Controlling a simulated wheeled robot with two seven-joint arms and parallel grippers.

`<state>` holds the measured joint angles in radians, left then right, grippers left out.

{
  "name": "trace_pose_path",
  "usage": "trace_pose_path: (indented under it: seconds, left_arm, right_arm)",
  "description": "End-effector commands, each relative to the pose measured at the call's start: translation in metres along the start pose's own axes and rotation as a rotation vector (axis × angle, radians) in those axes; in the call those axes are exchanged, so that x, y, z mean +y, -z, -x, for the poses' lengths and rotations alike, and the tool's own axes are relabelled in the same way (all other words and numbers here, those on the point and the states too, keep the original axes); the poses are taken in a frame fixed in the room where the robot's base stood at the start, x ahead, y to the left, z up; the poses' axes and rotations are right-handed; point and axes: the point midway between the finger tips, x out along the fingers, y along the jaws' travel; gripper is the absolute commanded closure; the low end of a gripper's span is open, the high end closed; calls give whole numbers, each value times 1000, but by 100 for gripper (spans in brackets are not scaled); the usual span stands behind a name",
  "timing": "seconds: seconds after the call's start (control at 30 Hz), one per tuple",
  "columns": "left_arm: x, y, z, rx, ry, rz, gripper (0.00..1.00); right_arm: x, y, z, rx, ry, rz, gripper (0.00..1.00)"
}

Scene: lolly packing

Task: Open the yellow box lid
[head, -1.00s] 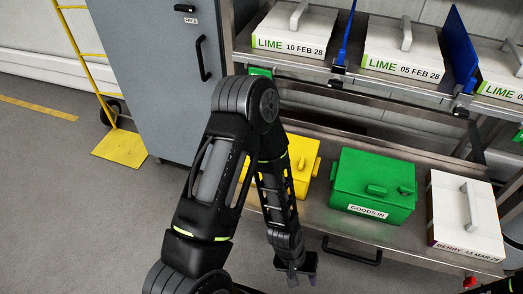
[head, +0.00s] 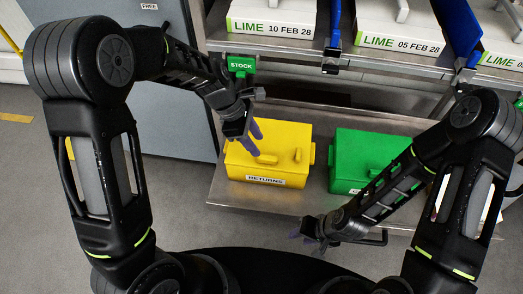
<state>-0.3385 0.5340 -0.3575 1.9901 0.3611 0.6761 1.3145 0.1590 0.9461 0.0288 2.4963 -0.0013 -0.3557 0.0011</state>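The yellow box (head: 268,168) stands on the left part of the metal bench, with a label reading "RETURNS" on its front. Its yellow lid looks closed and carries small raised yellow handles (head: 298,155). My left gripper (head: 257,141) is over the left part of the lid, pointing down, with its two grey-purple fingers apart and nothing seen between them. I cannot tell whether a fingertip touches the lid. My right gripper (head: 303,233) is low in front of the bench, away from the yellow box. Its fingers are small and partly dark, so its opening is unclear.
A green box (head: 350,160) stands right of the yellow box, partly hidden by my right arm. A shelf above holds white lime boxes (head: 272,15) and blue dividers (head: 335,22). A grey cabinet (head: 180,110) stands left.

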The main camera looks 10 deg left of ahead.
Motion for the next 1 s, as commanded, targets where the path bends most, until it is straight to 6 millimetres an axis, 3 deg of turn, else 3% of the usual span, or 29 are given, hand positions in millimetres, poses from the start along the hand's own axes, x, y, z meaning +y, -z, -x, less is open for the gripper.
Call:
trace_pose_path:
  seconds: [0.23, 0.67, 1.0]
  left_arm:
    - [0, 1, -12, 1, 1, -1, 60]
    - [-1, 2, -73, 2, 2, -1, 60]
    - [0, 1, -79, 1, 0, -2, 60]
  right_arm:
    - [0, 0, -1, 1, 0, 1, 64]
    - [1, 1, -4, 1, 0, 1, 64]
    - [1, 1, -4, 1, 0, 1, 64]
